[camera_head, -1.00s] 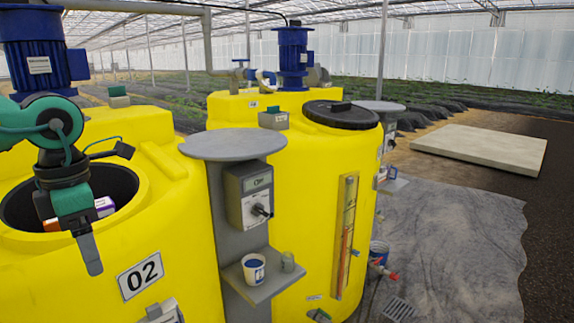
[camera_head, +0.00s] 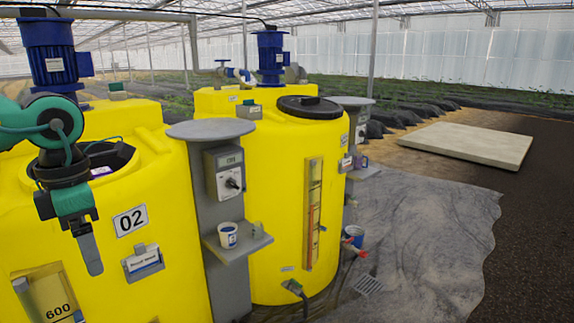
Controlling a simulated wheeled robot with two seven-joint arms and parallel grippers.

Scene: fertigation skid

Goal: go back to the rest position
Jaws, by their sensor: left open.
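My left gripper (camera_head: 68,225) is in the camera_head view at the left, pointing down in front of yellow tank 02 (camera_head: 150,270). It is open, and I see nothing between its fingers. The tank's round dark opening (camera_head: 112,158) is behind my gripper and partly hidden by it. A small bit of a whitish and purple item (camera_head: 101,171) shows inside the opening. My right gripper is not in view.
A grey post with a round top (camera_head: 210,129) stands beside the tank, with a control box (camera_head: 224,172) and a shelf (camera_head: 240,243) holding a cup (camera_head: 228,234). A second yellow tank (camera_head: 275,200) has a black lid (camera_head: 310,107). Grey floor sheet (camera_head: 420,230) lies open at right.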

